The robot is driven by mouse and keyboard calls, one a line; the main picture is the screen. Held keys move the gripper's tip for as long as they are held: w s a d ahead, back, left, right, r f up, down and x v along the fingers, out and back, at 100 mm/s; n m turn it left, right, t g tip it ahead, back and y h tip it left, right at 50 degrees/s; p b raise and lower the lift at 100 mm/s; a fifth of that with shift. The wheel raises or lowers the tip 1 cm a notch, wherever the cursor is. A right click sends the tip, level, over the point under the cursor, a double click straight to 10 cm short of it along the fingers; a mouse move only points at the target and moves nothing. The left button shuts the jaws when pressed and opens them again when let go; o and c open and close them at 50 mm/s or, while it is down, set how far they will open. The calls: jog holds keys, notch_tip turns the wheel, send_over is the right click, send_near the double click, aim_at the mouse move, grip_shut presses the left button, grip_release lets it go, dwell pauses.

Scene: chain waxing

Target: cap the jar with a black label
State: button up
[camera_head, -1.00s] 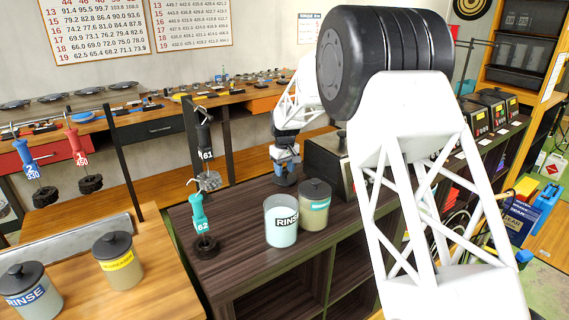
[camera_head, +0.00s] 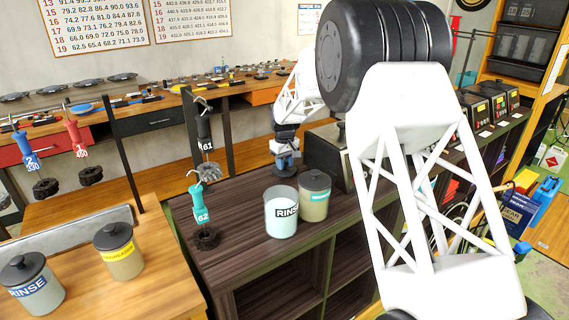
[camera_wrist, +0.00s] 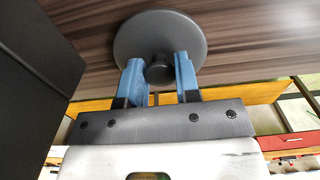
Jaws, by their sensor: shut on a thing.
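The open jar with a black RINSE label (camera_head: 281,213) stands uncapped on the dark wood counter, with pale bluish contents. My gripper (camera_head: 286,158) is behind it, left of a dark machine. In the wrist view my gripper (camera_wrist: 159,72) has its blue fingers shut on the knob of a round dark grey lid (camera_wrist: 160,28). The lid shows as a dark disc under the fingers in the head view (camera_head: 286,171). It is at or just above the counter; I cannot tell whether it touches.
A capped jar with a teal label (camera_head: 315,196) stands close right of the open jar. A teal tool numbered 62 (camera_head: 197,205) hangs to the left. Capped jars with yellow (camera_head: 120,252) and blue (camera_head: 32,286) labels stand on the left bench. The dark machine (camera_head: 326,157) is beside my gripper.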

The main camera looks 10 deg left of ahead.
jog(key=shift+r, duration=2)
jog(key=shift+s+r, duration=0.4)
jog(key=shift+s, duration=0.05)
jog(key=s+d+r, duration=0.1)
jog(key=s+r, duration=0.3)
jog(key=s, duration=0.5)
jog(key=s+d+r, duration=0.2)
jog(key=s+r, duration=0.3)
jog(key=s, duration=0.5)
jog(key=s+d+r, duration=0.1)
jog(key=s+r, duration=0.3)
jog(key=s, duration=0.5)
jog(key=shift+s+d+r, duration=0.2)
jog(key=shift+d, duration=0.15)
jog(key=shift+f, duration=0.25)
